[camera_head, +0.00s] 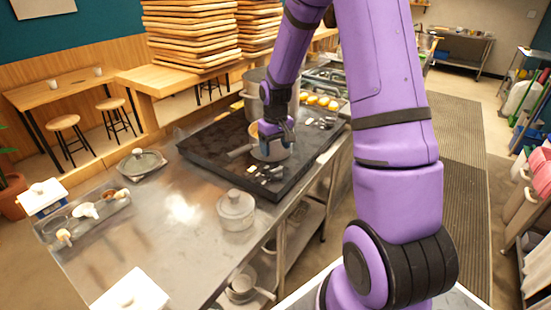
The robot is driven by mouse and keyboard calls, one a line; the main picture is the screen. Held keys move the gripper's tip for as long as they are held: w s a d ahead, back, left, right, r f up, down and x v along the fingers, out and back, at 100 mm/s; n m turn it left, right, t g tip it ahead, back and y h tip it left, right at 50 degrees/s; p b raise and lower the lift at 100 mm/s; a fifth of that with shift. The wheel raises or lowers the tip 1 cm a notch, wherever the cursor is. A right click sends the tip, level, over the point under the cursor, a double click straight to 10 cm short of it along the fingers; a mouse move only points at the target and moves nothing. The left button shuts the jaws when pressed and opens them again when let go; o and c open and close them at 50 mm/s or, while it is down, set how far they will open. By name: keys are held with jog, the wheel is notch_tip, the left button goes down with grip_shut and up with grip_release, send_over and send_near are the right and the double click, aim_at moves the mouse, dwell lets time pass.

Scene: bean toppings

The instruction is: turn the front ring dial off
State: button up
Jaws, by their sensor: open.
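A dark cooktop (215,150) lies on the steel counter, with a small cluster of dials (268,172) on its near right part. A second cluster of dials (320,122) sits farther back along the right edge. I cannot tell which dial belongs to the front ring, or how any dial is turned. My gripper (277,146) points down in front of a grey pan (269,153) on the cooktop, and it is open. It partly hides the pan and stands just behind the nearer dials. Any contact is too small to tell.
A large pot (256,98) stands at the back of the cooktop. A lidded pot (236,210) stands near the counter's right edge. A lidded pan (141,164) and a tray with small jars (88,213) are at left. The counter's middle is clear.

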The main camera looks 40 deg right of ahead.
jog(key=shift+r, duration=1.35)
jog(key=s+a+r+t, duration=0.1)
jog(key=s+a+r, duration=0.4)
jog(key=r, duration=0.5)
jog(key=s+a+r+t, duration=0.25)
jog(key=s+r, duration=0.35)
jog(key=r, duration=0.3)
jog(key=s+a+r+t, duration=0.1)
jog(key=s+a+r, duration=0.2)
jog(key=s, duration=0.5)
jog(key=s+a+r, duration=0.3)
jog(key=s, duration=0.5)
jog(key=shift+s+r+t, duration=0.25)
jog(key=shift+t, duration=0.1)
